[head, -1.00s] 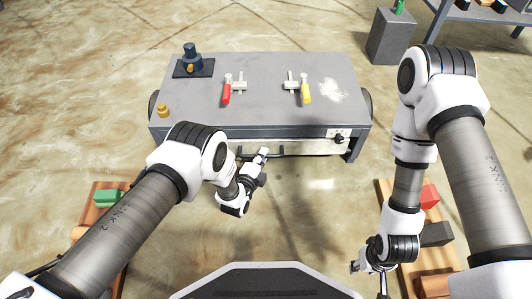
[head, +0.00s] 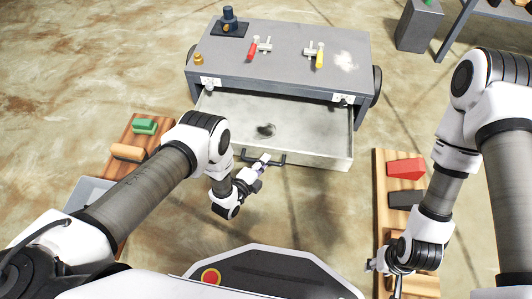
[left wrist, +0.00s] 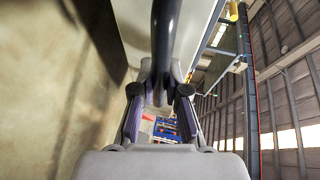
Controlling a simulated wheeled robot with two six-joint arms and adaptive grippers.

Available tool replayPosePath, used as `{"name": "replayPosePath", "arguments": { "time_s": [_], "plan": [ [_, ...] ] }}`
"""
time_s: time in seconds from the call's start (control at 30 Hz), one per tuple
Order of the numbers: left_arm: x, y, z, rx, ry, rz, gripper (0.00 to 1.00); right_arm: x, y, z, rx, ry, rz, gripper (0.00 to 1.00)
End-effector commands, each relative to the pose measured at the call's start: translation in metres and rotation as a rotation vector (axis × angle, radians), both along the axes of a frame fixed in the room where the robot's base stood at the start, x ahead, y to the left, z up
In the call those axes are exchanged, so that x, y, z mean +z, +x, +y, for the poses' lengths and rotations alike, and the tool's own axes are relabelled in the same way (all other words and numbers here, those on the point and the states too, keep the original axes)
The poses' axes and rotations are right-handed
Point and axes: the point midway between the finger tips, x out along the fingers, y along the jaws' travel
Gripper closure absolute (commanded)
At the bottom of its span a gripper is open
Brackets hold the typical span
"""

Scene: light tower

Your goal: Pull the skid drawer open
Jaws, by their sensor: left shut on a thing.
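The skid drawer (head: 316,152) is pulled well out of the grey skid (head: 290,72) in the head view. Its pale inside shows, with a dark object (head: 266,130) lying in it. A dark bar handle (head: 282,163) runs along the drawer front. My left gripper (head: 262,162) is at the left part of this handle and shut on it. In the left wrist view the dark handle bar (left wrist: 164,45) runs between the fingers. My right gripper (head: 382,267) hangs low at the lower right, apart from the drawer; its fingers are too small to judge.
On the skid top are a red-handled valve (head: 252,52), a yellow-handled valve (head: 319,58) and a dark blue fitting (head: 229,19). A wooden rack (head: 130,132) with coloured blocks stands left, another (head: 386,180) right. Bare floor lies before the drawer.

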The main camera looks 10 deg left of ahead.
Motion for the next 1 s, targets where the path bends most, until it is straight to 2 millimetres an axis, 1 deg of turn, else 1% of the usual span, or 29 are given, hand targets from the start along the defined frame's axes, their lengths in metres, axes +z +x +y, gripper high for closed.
{"name": "replayPosePath", "arguments": {
  "time_s": [0.03, 0.2, 0.5, 0.53, 0.6, 0.9, 1.0],
  "plan": [
    [0.002, -0.004, 0.0, 0.001, 0.0, 0.002, 1.0, 0.005, 0.0, 0.0, 0.001, 0.0, 0.0, 0.6],
    [0.001, -0.01, 0.0, 0.001, -0.001, -0.001, 1.0, 0.007, 0.0, 0.0, 0.001, 0.0, 0.0, 0.6],
    [0.0, -0.011, 0.0, 0.001, 0.0, 0.0, 1.0, 0.006, 0.0, 0.0, 0.0, 0.0, 0.001, 0.6],
    [0.0, -0.011, 0.0, 0.001, 0.0, 0.0, 0.84, 0.006, 0.0, 0.0, 0.0, 0.0, 0.001, 0.6],
    [0.0, -0.011, 0.0, 0.001, 0.0, 0.0, 0.61, 0.006, 0.0, 0.0, 0.0, 0.0, 0.001, 0.6],
    [0.0, -0.011, 0.0, 0.001, 0.0, 0.0, 0.61, 0.006, 0.0, 0.0, 0.0, 0.0, 0.001, 0.6],
    [0.001, -0.018, 0.003, 0.001, 0.0, 0.003, 0.61, 0.006, 0.0, 0.0, 0.0, 0.0, 0.001, 0.6]
  ]
}}
